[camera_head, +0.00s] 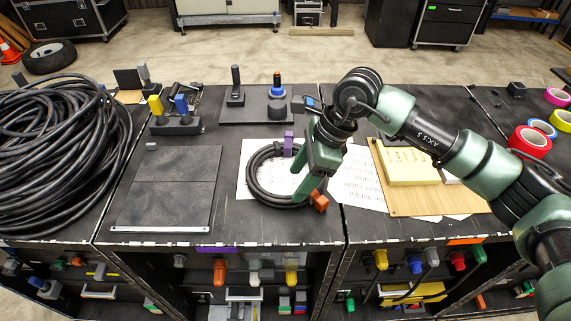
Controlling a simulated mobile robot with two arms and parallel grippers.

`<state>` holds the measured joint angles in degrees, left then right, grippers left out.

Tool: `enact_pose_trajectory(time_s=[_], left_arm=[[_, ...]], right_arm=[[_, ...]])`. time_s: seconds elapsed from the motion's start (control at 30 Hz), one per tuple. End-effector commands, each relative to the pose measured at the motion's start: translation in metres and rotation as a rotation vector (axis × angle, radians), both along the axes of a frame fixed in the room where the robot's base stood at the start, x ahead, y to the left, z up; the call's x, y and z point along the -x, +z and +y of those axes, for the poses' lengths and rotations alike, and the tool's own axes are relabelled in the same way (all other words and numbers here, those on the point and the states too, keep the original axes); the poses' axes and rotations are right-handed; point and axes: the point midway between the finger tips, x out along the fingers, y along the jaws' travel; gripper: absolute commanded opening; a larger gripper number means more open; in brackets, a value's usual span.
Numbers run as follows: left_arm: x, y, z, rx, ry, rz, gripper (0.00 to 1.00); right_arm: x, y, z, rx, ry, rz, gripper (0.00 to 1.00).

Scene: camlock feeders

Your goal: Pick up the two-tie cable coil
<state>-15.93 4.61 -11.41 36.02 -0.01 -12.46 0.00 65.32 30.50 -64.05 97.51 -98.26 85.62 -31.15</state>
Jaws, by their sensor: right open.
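The cable coil (254,182) is a small black ring lying on white paper near the middle of the bench. It has a purple tie (288,143) at its far side and an orange-brown tie (319,201) at its near right side. My right gripper (309,190) is open and points down at the right side of the coil, close to the orange-brown tie. Its green fingers hide part of the coil's right side. I cannot tell whether the fingers touch the cable. My left gripper is not in view.
A large heap of black cable (62,140) lies at the left. A dark flat plate (165,190) lies left of the coil. Upright connectors (182,106) stand behind it. A wooden board (458,195) with yellow notes (408,166) and several tape rolls (530,141) are at the right.

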Motion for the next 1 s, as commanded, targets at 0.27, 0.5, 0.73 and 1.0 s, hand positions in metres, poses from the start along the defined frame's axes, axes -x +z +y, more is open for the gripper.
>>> enact_pose_trajectory(time_s=[0.27, 0.5, 0.73, 1.0], left_arm=[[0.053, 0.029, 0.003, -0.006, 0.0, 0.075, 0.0], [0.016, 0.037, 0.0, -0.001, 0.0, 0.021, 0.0], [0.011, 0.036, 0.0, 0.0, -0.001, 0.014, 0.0], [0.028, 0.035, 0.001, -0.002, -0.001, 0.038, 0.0]], right_arm=[[0.002, -0.03, 0.012, -0.003, -0.001, 0.006, 0.59], [0.001, -0.056, 0.02, -0.004, 0.0, 0.001, 0.59], [0.001, -0.057, 0.02, -0.004, 0.0, 0.0, 0.54], [0.001, -0.057, 0.02, -0.005, 0.0, -0.001, 0.0]])
